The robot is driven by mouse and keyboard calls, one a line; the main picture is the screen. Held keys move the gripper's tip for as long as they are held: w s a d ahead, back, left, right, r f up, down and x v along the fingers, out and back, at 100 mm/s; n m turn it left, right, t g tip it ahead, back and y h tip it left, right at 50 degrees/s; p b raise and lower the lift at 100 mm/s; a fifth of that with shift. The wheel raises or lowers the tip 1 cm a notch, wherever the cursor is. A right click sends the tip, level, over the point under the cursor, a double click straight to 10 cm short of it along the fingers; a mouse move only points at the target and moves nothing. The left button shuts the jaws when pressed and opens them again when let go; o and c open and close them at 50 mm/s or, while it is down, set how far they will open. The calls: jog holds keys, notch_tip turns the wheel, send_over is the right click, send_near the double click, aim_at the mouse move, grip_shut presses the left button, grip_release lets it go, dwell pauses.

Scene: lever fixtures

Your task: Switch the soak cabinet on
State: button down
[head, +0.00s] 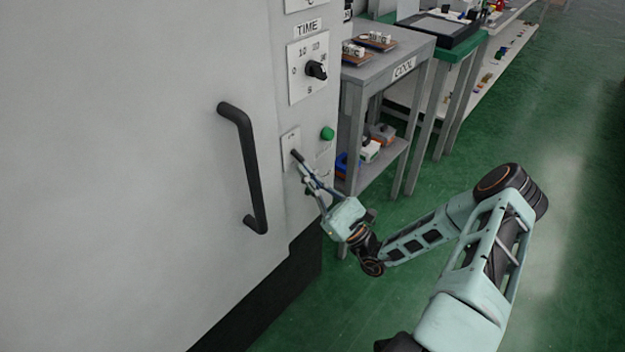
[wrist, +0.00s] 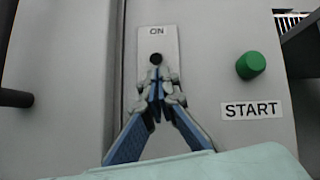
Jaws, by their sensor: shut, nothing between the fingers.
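The soak cabinet (head: 130,150) is the large grey cabinet at the left in the head view. Its on switch is a dark lever (head: 297,155) on a light plate; in the wrist view the plate (wrist: 168,42) carries the word ON above the dark round lever tip (wrist: 156,59). My gripper (head: 308,181) is shut with nothing in it. In the wrist view its fingertips (wrist: 158,88) meet just below the lever tip. I cannot tell whether they touch the lever. The lower part of the plate is hidden behind the fingers.
A green button (head: 327,133) sits right of the switch, with a START label (wrist: 252,109) below it in the wrist view. The TIME knob (head: 316,70) is above. A black door handle (head: 246,165) is left. A grey table (head: 400,48) marked COOL stands beside the cabinet.

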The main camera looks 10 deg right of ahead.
aim_at(300, 155)
jog(key=shift+r+p, duration=0.1)
jog(key=shift+p, duration=0.2)
jog(key=shift+s+d+r+p, duration=0.1)
jog(key=shift+p, duration=0.5)
jog(key=shift+s+d+r+g+h+p, duration=0.15)
jog(key=shift+g+h+p, duration=0.3)
jog(key=shift+p, duration=0.55)
jog(key=r+g+h+p, duration=0.1)
jog(key=p, duration=0.4)
jog(key=s+r+g+h+p, duration=0.1)
jog(key=g+h+p, duration=0.1)
jog(key=p, duration=0.4)
jog(key=d+r+g+h+p, duration=0.1)
jog(key=r+g+p, duration=0.1)
jog(key=p, duration=0.3)
jog(key=shift+s+m+g, duration=0.15)
jog(key=shift+m+g, duration=0.1)
jog(key=shift+m, duration=0.05)
jog(key=shift+f, duration=0.4)
